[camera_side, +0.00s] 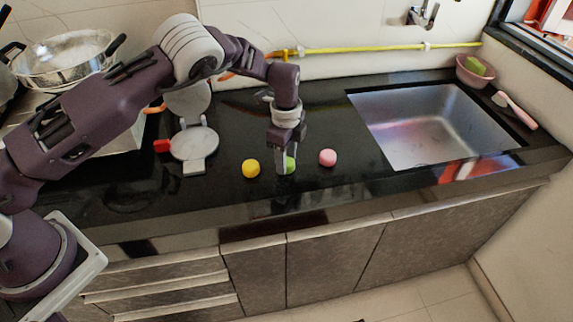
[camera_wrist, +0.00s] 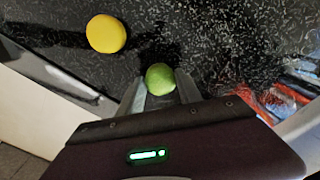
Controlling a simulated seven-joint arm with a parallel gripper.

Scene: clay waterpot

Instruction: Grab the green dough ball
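The green dough ball (camera_wrist: 160,79) sits on the black countertop, between the fingertips of my gripper (camera_wrist: 160,84) in the wrist view. The two fingers stand apart, one on each side of the ball, and look open. Any gap at the ball's sides is too small to tell clearly. In the side view my gripper (camera_side: 286,163) points straight down at the counter, and a finger partly hides the green dough ball (camera_side: 291,166).
A yellow dough ball (camera_side: 251,168) lies to the left and a pink one (camera_side: 328,157) to the right. A white press (camera_side: 194,144) stands open further left. A steel sink (camera_side: 436,125) is set in the counter at right. The counter's front edge is close.

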